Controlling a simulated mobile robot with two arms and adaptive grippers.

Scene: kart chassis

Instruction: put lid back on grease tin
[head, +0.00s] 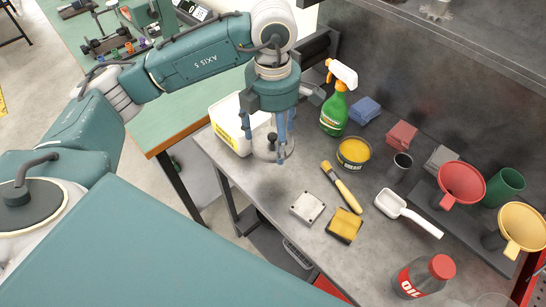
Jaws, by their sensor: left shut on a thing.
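The grease tin (353,153) stands open on the grey workbench, a short black can with yellow grease showing at the top. My left gripper (277,143) points down to the left of the tin, with its blue fingers shut on the lid. The lid (266,154) is a round grey disc with a dark knob, partly hidden by the fingers. It is apart from the tin; I cannot tell its exact height above the bench. My right gripper is not in view.
A white tub (230,124) stands left of the lid and a green spray bottle (335,108) behind the tin. A yellow-handled brush (341,187) lies in front of the tin. A white scoop (407,213), funnels (461,183) and an oil bottle (424,275) are to the right.

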